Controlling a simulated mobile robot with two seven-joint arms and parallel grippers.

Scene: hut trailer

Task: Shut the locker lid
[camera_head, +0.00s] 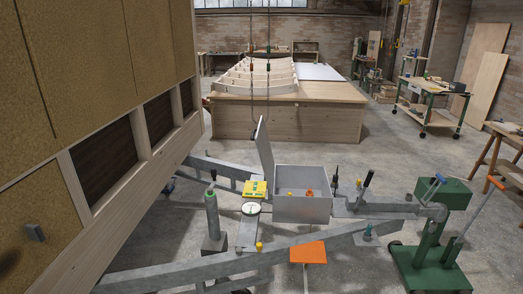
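The locker (302,209) is a grey open-topped box on the trailer's metal drawbar frame. Its lid (265,160) stands up, tilted slightly back, at the box's left side, so the locker is open. An orange item (309,193) and a small yellow item (290,194) show inside the box. The lower part of the box's interior is hidden by its front wall. Neither of my grippers is in view.
A yellow-topped item (256,189) and a round white dial (250,209) sit left of the locker. A grey post (212,216) stands further left. Black-handled levers rise at right, near a green trolley (430,262). An orange plate (308,252) lies in front.

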